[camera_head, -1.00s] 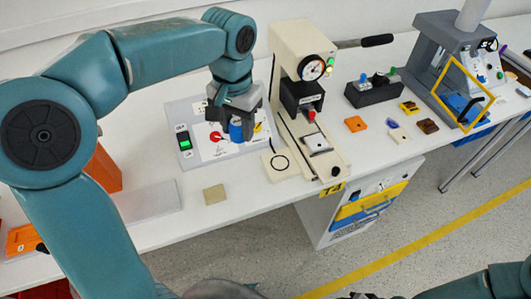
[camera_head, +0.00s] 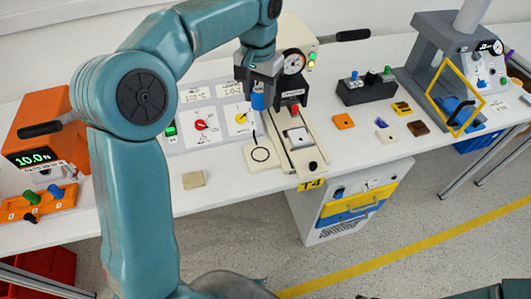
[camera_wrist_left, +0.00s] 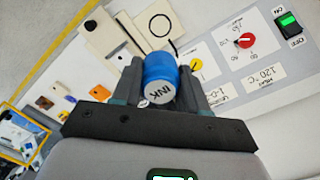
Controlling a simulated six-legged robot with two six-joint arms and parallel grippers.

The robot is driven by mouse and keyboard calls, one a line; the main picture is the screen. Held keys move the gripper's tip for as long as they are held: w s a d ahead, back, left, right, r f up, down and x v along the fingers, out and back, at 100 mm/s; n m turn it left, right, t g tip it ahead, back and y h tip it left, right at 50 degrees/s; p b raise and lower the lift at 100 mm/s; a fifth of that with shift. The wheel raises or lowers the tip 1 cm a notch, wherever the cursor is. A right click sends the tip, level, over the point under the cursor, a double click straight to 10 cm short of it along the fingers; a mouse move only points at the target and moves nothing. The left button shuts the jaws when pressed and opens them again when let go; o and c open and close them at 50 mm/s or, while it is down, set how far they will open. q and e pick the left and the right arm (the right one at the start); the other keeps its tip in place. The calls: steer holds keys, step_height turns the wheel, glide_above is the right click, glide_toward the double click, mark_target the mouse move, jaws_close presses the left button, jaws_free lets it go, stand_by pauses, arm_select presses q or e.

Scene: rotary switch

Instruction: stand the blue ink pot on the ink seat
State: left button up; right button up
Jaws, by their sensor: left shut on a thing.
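My left gripper (camera_head: 258,94) is shut on the blue ink pot (camera_head: 258,102), which hangs below the fingers. In the left wrist view the pot (camera_wrist_left: 160,72) sits between the fingers, with "INK" on its pale end. A cream plate with a black ring (camera_head: 260,154), which looks like the ink seat, lies at the front of the press. The pot is above and behind the ring in the head view, apart from it. The ring also shows beyond the pot in the left wrist view (camera_wrist_left: 159,25). My right gripper is not in view.
The cream press (camera_head: 302,140) with its gauge stands just right of the pot. A switch panel (camera_head: 203,121) with red and yellow knobs lies to the left. A beige square (camera_head: 193,180) is near the front edge. An orange machine (camera_head: 45,130) is at far left.

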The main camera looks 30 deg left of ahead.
mark_target(260, 155)
arm_select(q)
step_height(260, 155, down, 20)
steer(key=shift+r+b, duration=0.2)
steer(key=shift+b, duration=0.3)
steer(key=shift+s, duration=0.1)
steer(key=shift+f, duration=0.15)
steer(key=o, duration=1.1)
step_height(260, 155, up, 12)
steer(key=shift+r, duration=0.25)
steer(key=shift+f, duration=0.1)
